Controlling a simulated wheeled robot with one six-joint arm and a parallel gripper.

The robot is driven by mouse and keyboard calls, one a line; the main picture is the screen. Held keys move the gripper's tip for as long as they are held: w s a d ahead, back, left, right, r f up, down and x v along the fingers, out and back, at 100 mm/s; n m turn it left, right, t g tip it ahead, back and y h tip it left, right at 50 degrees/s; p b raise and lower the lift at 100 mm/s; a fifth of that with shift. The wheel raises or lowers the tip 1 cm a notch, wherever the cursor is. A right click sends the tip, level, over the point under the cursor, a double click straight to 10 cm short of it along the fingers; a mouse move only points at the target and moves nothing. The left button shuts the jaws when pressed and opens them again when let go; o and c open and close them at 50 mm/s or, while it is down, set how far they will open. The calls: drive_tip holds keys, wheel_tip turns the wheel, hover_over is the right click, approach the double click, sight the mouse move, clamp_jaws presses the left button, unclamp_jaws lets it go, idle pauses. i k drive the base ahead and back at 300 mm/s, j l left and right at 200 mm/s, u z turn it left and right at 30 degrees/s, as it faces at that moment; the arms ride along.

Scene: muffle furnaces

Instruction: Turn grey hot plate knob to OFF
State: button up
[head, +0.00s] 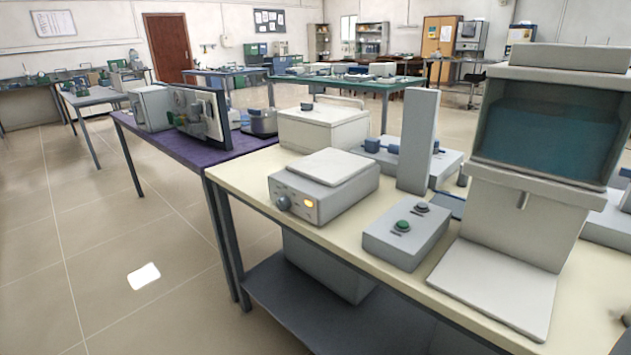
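The grey hot plate (325,184) stands near the front left edge of the cream bench, a box with a pale square top plate. Its round blue-grey knob (283,203) sits on the left of the front panel. Small marks show around the knob, too small to read, so its setting cannot be told. An orange lamp (309,204) glows to the right of the knob. My gripper is not visible in the head view.
A grey control box (406,235) with a green and a grey knob is right of the hot plate. A tall glass-fronted apparatus (510,215) stands further right. A white lidded box (324,126) is behind. Open floor (110,250) lies left of the cream bench (385,264).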

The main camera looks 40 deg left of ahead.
sight(283, 203)
drive_tip(key=u, duration=1.3)
